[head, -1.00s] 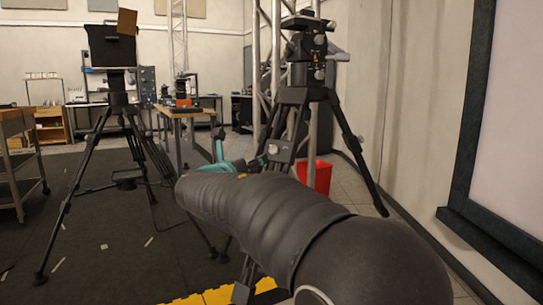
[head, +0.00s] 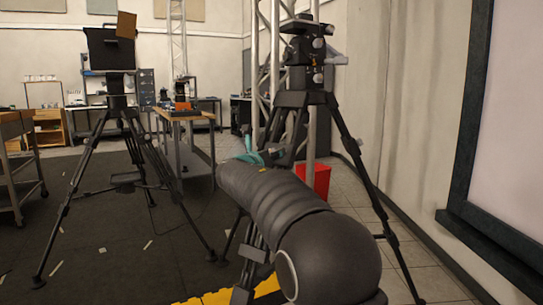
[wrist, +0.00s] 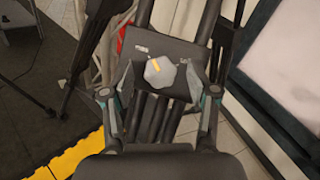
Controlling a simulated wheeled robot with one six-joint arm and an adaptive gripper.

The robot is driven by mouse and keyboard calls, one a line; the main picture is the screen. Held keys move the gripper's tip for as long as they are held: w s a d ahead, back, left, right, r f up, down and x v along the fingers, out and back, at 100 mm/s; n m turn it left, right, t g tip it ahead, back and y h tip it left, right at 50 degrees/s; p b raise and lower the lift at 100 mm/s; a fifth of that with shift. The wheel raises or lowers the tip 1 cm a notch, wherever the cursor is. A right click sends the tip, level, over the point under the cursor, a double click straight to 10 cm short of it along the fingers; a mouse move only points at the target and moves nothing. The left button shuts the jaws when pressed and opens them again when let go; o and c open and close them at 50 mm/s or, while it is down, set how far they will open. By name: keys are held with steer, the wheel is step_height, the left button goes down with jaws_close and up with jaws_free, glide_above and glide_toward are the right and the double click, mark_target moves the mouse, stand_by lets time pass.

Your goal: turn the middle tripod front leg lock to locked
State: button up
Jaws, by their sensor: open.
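The tripod (head: 306,98) stands right of centre in the head view, with its lower front hidden behind my arm. In the wrist view, the front leg lock (wrist: 160,72) is a grey faceted knob with a yellow stripe on a dark leg block (wrist: 180,50). The stripe points up and slightly left, towards a small pale mark. My gripper (wrist: 160,82) is open, with one finger on each side of the knob in the picture. I cannot tell whether the fingers touch it. In the head view only a teal part of my gripper (head: 252,158) shows beside the tripod.
Another tripod (head: 108,105) with a dark box on top stands at the left. A red bin (head: 318,179) is behind the near tripod, by metal truss posts (head: 257,60). A wall with a framed panel (head: 505,140) closes the right side. Yellow-edged matting lies below.

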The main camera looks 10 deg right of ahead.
jaws_close()
